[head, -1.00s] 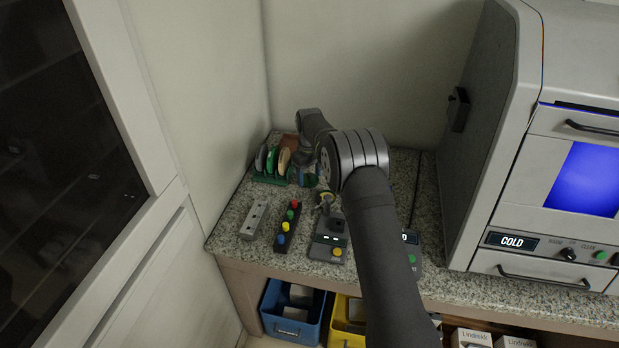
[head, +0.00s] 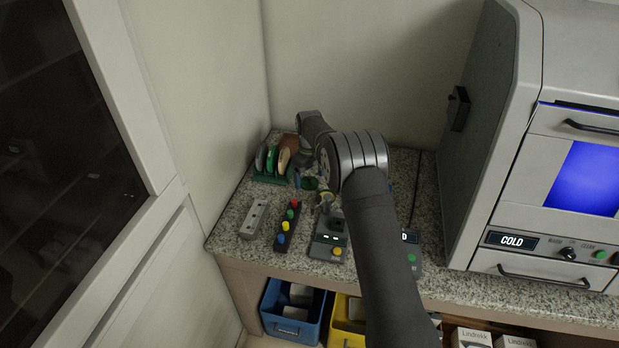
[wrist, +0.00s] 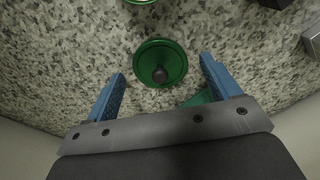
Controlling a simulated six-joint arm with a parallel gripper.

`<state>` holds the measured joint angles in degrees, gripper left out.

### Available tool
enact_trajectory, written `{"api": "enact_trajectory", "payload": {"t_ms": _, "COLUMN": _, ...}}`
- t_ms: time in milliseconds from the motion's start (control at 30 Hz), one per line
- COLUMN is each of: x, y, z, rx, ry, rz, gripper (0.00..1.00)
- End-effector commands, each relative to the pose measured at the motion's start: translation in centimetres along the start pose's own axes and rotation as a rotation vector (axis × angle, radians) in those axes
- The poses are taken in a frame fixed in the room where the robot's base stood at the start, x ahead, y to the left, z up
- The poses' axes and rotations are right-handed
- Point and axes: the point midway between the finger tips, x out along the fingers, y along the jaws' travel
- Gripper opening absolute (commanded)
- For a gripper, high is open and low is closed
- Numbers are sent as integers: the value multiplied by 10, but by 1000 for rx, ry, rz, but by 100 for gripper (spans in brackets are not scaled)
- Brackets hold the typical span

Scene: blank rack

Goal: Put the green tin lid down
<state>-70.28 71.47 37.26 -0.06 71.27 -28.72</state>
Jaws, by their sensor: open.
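The green tin lid (wrist: 160,62) is round with a dark knob in its middle. In the wrist view it appears to lie flat on the speckled counter, knob toward the camera. In the head view it shows as a small green disc (head: 309,184) below my wrist, partly hidden by the arm. My gripper (wrist: 163,68) is open; its blue fingers are on either side of the lid with clear gaps, not touching it.
A green rack (head: 271,180) holding several upright discs stands just left of the lid. A grey block (head: 254,220), a strip with coloured buttons (head: 287,225) and a small device (head: 328,238) lie in front. The COLD machine (head: 545,150) stands at the right.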

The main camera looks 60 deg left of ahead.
Motion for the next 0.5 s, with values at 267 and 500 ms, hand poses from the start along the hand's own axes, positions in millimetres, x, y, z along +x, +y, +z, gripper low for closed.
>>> {"api": "enact_trajectory", "payload": {"t_ms": 267, "x": -57, "y": 1, "z": -1, "rx": 0, "ry": 5, "rz": 2, "gripper": 82}}
{"api": "enact_trajectory", "payload": {"t_ms": 500, "x": -100, "y": 0, "z": -1, "rx": -1, "ry": 3, "rz": 1, "gripper": 82}}
